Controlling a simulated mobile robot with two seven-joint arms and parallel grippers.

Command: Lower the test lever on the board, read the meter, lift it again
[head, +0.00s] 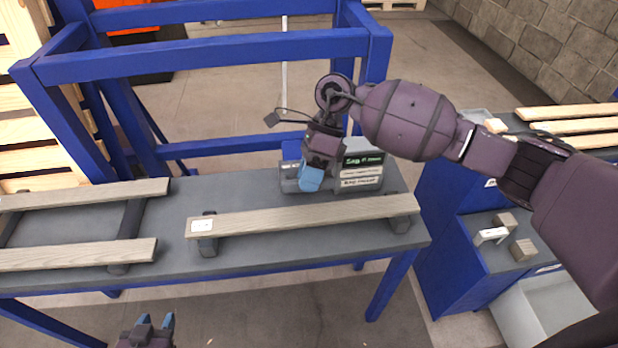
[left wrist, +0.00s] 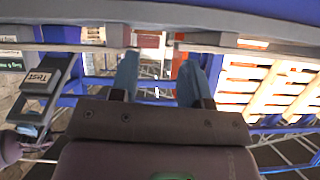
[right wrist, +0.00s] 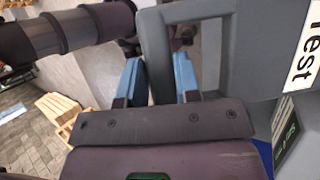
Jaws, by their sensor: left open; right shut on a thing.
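The grey board (head: 345,187) stands at the back right of the workbench, with a dark display with green text (head: 363,159) and white label strips below it. The text is too small to read surely. My right gripper (head: 311,180) is at the board's left part, shut on the grey frame-shaped lever (right wrist: 157,50). One bar lies between its blue fingers in the right wrist view. A white "Test" label (right wrist: 304,40) shows beside it, and also in the left wrist view (left wrist: 41,79). My left gripper (head: 153,328) is open and empty, low before the bench's front edge.
A long wooden plank (head: 300,216) lies on supports along the bench (head: 240,190) before the board. More planks (head: 75,253) lie at left. A blue frame (head: 220,50) rises behind. A blue cabinet (head: 440,240) with wooden blocks (head: 523,249) stands at right.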

